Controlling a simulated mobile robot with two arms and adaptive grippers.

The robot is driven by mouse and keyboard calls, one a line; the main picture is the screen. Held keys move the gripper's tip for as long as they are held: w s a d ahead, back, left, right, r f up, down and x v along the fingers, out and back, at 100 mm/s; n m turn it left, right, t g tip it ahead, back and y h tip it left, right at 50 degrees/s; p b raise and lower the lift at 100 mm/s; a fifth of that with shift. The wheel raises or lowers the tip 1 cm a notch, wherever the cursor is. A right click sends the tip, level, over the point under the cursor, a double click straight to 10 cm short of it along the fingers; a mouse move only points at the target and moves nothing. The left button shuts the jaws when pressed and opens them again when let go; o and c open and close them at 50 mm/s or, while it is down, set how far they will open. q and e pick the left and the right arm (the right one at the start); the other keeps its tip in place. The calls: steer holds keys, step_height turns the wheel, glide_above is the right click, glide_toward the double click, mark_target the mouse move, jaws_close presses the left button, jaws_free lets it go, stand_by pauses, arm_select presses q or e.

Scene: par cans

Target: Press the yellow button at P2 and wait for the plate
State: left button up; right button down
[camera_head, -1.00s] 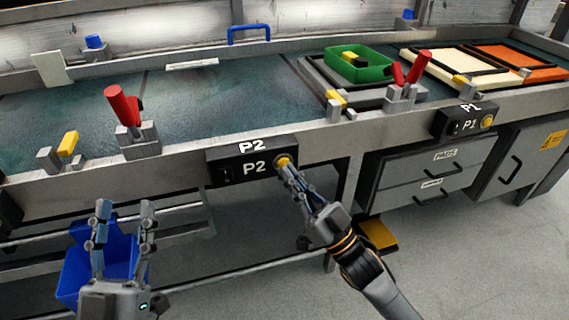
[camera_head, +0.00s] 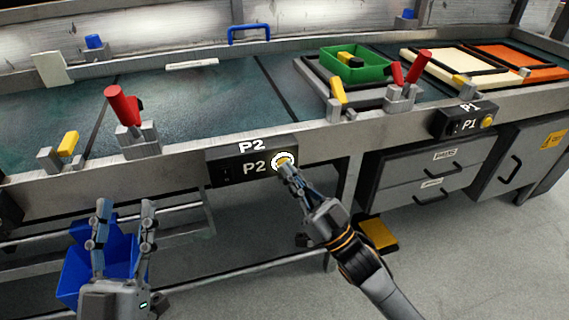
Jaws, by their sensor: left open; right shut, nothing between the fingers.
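The P2 box (camera_head: 240,172) is on the front rail of the conveyor. Its yellow button (camera_head: 282,162) has a bright white ring around it. My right gripper (camera_head: 286,169) is shut and empty, its fingertips at the button's lower edge; they look to be touching it. My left gripper (camera_head: 122,206) is open and empty at the lower left, in front of a blue bin. A grey plate (camera_head: 312,83) bearing a green crate (camera_head: 372,72) lies on the belt right of P2, near a yellow stop (camera_head: 338,90) that is tilted up.
Red-handled clamps (camera_head: 122,106) stand on the rail, with another yellow stop (camera_head: 68,144) at left. The P1 box (camera_head: 463,122) is at right, above grey drawers. The blue bin (camera_head: 82,265) is below left. The belt (camera_head: 200,105) before P2 is bare.

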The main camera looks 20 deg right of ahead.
steer(key=shift+s, duration=0.2)
arm_select(q)
steer(key=shift+w+f+g+y+p, duration=0.2)
steer(key=shift+w+f+g, duration=0.3)
steer(key=shift+f, duration=0.25)
steer(key=shift+w+f+g+y+p, duration=0.1)
steer(key=shift+w+f+g+p, duration=0.2)
steer(key=shift+f+g, duration=0.4)
arm_select(e)
steer(key=shift+s, duration=0.65)
arm_select(q)
step_height(320, 180, down, 8)
steer(key=g+y+p, duration=0.1)
steer(key=g, duration=0.3)
steer(key=shift+w+a+r+y+p, duration=0.15)
steer(key=shift+w+a+y+p, duration=0.15)
steer(key=shift+w+a+y, duration=0.15)
arm_select(e)
steer(key=s, duration=0.5)
steer(key=shift+d, duration=0.1)
steer(key=shift+w+h, duration=0.1)
steer(key=shift+h, duration=0.2)
stand_by(2.2)
